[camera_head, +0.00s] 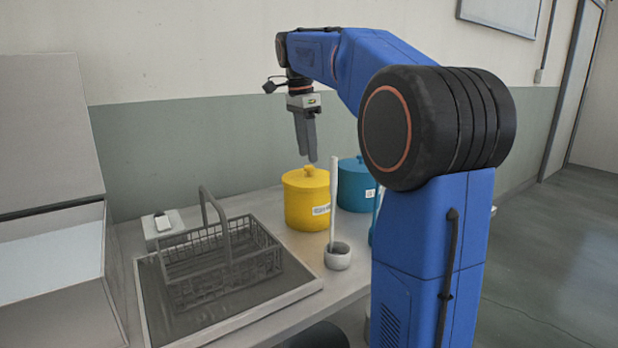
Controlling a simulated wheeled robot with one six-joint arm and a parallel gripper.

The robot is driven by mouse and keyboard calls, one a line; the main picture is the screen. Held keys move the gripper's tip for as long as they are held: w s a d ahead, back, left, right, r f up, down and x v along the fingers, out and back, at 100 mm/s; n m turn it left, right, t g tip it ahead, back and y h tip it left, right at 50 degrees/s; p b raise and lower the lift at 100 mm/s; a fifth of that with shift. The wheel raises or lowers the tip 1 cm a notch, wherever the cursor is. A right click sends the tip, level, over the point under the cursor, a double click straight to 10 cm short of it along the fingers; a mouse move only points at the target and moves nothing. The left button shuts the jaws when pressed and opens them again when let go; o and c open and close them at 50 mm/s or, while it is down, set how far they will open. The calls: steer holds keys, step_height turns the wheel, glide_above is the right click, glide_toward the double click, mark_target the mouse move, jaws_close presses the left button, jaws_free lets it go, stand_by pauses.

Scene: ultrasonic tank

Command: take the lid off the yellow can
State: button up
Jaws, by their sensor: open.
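The yellow can (306,205) stands upright on the bench, with a label on its front. Its yellow lid (306,178) sits on top and has a small round knob (309,170). My gripper (309,158) points down just above the knob. Its fingers look close together from this side, but it is open with nothing visible between them. Whether the fingertips touch the knob cannot be told from this view.
A blue can (353,190) stands right of the yellow one. A white upright rod (333,205) in a small round holder (338,258) stands close in front. A wire basket (215,270) with a tall handle sits on a tray (265,312) at left.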

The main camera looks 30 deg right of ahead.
mark_target(309, 166)
steer(key=f, duration=0.4)
steer(key=shift+w+d, duration=0.1)
steer(key=shift+d, duration=0.1)
jaws_close()
steer(key=shift+r, duration=0.15)
